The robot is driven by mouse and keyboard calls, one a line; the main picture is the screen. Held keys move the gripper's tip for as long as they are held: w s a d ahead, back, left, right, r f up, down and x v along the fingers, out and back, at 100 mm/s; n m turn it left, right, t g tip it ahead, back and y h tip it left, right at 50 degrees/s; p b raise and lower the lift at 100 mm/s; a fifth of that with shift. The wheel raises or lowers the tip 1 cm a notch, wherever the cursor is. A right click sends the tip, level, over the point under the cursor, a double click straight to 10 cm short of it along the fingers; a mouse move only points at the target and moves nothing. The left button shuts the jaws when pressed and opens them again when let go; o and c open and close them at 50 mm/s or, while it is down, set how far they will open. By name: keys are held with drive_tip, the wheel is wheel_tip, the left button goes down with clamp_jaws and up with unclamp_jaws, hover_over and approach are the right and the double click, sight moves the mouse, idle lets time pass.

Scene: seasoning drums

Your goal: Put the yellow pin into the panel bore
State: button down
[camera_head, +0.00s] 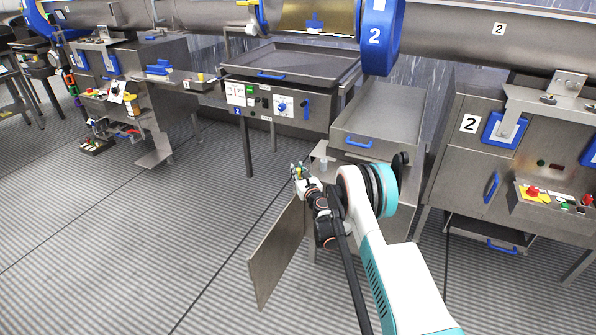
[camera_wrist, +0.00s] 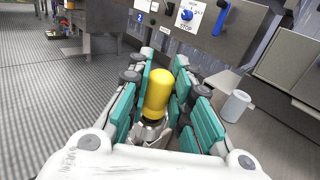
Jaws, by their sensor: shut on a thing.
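The yellow pin (camera_wrist: 158,88) stands between my gripper's teal-padded fingers in the wrist view, with a rounded yellow top and a metal lower part. My gripper (camera_wrist: 164,70) is shut on it. In the head view my gripper (camera_head: 299,173) is small, below and right of the control panel (camera_head: 272,101) with the blue knob. The panel (camera_wrist: 205,22) also shows beyond the fingertips in the wrist view, apart from the pin. I cannot pick out the bore itself in either view.
A grey cylinder (camera_wrist: 236,106) stands right of my fingers in the wrist view. An open metal door (camera_head: 278,255) hangs below my gripper in the head view. A drawer unit (camera_head: 378,120) with a blue handle is behind my arm. Open floor (camera_head: 200,225) lies to the left.

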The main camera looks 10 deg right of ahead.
drive_tip(key=shift+f, duration=0.4)
drive_tip(key=c, duration=1.4)
unclamp_jaws()
drive_tip(key=shift+o, duration=0.2)
drive_tip(key=shift+s, duration=0.1)
drive_tip(key=s+d, duration=0.1)
drive_tip(key=s, duration=0.6)
drive_tip(key=shift+s, duration=0.15)
drive_tip(key=shift+d, duration=0.1)
